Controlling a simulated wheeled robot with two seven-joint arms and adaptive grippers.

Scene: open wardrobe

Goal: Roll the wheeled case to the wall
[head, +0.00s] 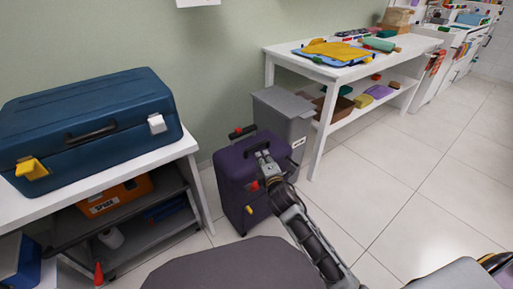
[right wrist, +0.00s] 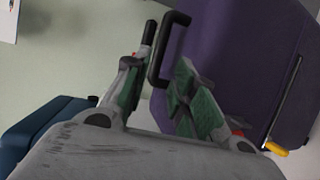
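The purple wheeled case (head: 237,180) stands upright on the floor by the wall, between the white bench and a grey bin. It has a black handle on its top. My right gripper (head: 262,158) is at the top of the case, by this handle. In the right wrist view the fingers (right wrist: 158,88) of the right gripper are spread apart, with the black handle (right wrist: 156,62) reaching between them. I see no firm clamp on it. The case's purple side (right wrist: 245,60) fills the right of that view. My left gripper is not in view.
The grey bin (head: 283,118) stands close behind and right of the case. A white bench (head: 95,190) with a blue toolbox (head: 88,125) is at left. A red cone (head: 98,273) is low at left. A white table (head: 360,68) is behind; open tiled floor (head: 400,190) lies right.

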